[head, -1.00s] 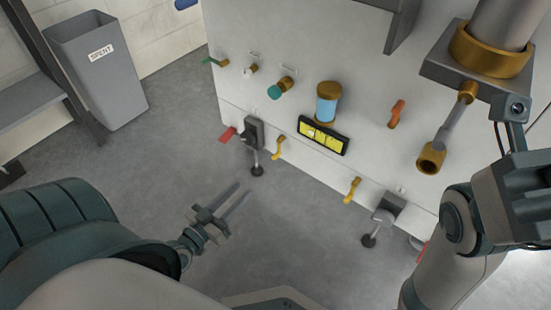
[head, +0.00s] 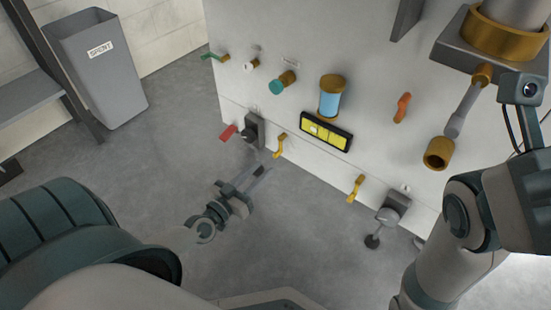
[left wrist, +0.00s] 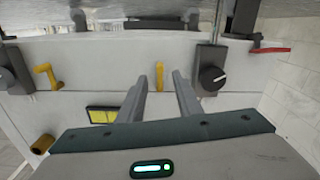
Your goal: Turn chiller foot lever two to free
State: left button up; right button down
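The white machine (head: 300,40) has a red lever (head: 229,132) at its lower left, beside a grey box with a dark knob (head: 253,131). Two yellow levers, a left one (head: 280,145) and a right one (head: 356,187), sit low on the panel. I cannot tell which lever the task names. My left gripper (head: 259,172) is open and empty, low in front of the panel near the left yellow lever. The left wrist view shows a yellow lever (left wrist: 159,75) ahead between the fingertips, apart from them. The knob box (left wrist: 211,77) and red lever (left wrist: 270,50) are right of it. My right gripper is out of view.
A second grey box (head: 393,205) with a foot (head: 373,241) is at lower right, near my right arm. A teal knob (head: 282,82), an orange lever (head: 402,107) and a yellow display (head: 326,132) are higher. A grey bin (head: 95,65) stands left. The floor before the panel is clear.

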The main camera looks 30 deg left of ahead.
aim_at(276, 154)
pick_arm(q)
jog(key=w, duration=0.5)
jog(key=w+b, duration=0.1)
jog(key=w, duration=0.2)
jog(key=shift+d, duration=0.3)
grip_shut()
